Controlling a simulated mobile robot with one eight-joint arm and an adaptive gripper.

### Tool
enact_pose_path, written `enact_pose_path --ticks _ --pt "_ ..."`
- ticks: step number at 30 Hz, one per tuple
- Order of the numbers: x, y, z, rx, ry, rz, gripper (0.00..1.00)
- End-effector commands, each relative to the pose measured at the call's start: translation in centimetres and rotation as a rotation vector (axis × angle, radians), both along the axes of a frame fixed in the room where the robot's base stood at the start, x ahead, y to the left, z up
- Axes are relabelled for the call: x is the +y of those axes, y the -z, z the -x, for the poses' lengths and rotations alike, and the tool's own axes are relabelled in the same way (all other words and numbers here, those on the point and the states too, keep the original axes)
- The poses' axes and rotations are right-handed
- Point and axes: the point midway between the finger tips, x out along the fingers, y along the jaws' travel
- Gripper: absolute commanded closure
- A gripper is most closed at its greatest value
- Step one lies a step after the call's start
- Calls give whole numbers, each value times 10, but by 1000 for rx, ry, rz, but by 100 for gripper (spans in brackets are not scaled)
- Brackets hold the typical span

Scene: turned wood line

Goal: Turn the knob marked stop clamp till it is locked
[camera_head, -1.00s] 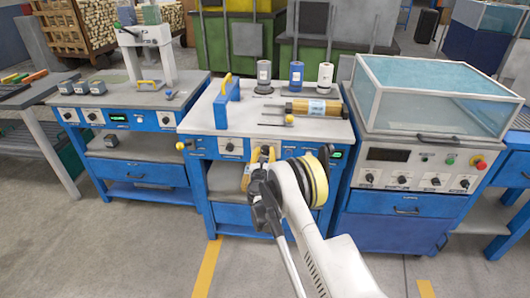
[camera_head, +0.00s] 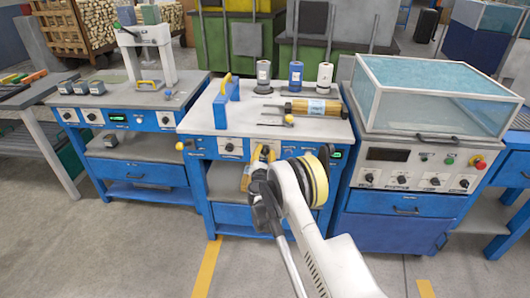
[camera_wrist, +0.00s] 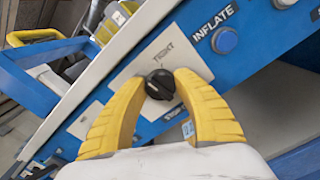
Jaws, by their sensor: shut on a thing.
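A small black knob (camera_wrist: 159,84) sits on a pale plate on the blue front of the middle bench, below the word TIGHT in the wrist view. My gripper (camera_wrist: 161,90) has its yellow ribbed fingers on both sides of this knob and is shut on it. In the head view my gripper (camera_head: 264,153) is at the middle bench's front panel, and my wrist hides most of the knob.
A blue button (camera_wrist: 226,40) marked INFLATE is right of the knob. Another knob (camera_head: 229,147) is left of it in the head view. The blue frame (camera_head: 226,103) and a brown cylinder (camera_head: 308,106) are on the benchtop. An open shelf lies below the panel.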

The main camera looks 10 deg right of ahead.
Motion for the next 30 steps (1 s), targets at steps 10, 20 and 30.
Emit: enact_pose_path --ticks 10,20,30 --pt "-1 0 0 -101 0 -311 95" --pt "-2 1 0 -194 0 -597 95" --pt "-2 2 0 -263 -1 -807 95"
